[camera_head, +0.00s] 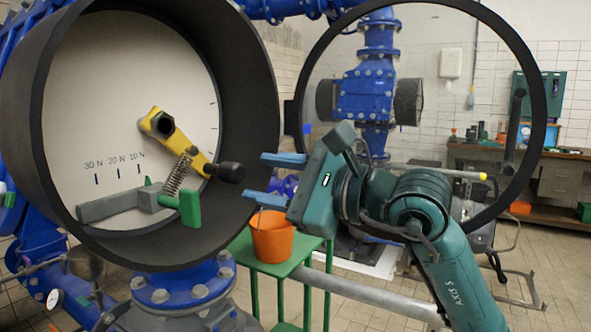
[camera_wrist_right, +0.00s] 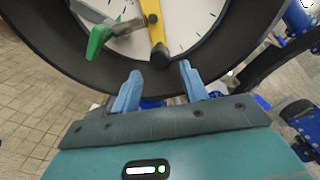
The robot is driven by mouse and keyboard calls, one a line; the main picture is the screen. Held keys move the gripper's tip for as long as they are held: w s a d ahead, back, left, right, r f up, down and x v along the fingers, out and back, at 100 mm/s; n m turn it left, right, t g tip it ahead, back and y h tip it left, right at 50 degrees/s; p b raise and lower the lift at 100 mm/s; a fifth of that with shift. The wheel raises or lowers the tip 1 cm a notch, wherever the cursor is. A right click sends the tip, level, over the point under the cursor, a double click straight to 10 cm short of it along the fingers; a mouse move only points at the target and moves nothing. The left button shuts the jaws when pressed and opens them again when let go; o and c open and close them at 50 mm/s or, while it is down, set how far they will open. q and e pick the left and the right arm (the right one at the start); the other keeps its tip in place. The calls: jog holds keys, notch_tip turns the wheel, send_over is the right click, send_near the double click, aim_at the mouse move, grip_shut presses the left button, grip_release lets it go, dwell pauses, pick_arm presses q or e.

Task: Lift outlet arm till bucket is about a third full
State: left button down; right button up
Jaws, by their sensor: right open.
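A yellow lever arm (camera_head: 180,139) with a black knob (camera_head: 230,172) and a spring sits inside a large round black housing (camera_head: 262,120). It slopes down to the right. In the wrist view the knob (camera_wrist_right: 160,57) lies just beyond my fingertips. A grey bar (camera_head: 112,205) with a green handle (camera_head: 190,208) is below it; I cannot tell which part is the outlet arm. The orange bucket (camera_head: 273,240) stands upright on a green stand (camera_head: 285,268); its fill level cannot be seen. My right gripper (camera_head: 266,178) is open and empty, right of the knob. My left gripper is not in view.
The housing's round glass door (camera_head: 540,90) is swung open to the right, behind my right arm. Blue pipes (camera_head: 375,95) stand behind. A grey pipe (camera_head: 370,295) runs low right of the stand. A workbench (camera_head: 560,180) is at the far right.

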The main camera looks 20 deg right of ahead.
aim_at(240, 174)
jog(key=shift+x, duration=3.55)
grip_shut()
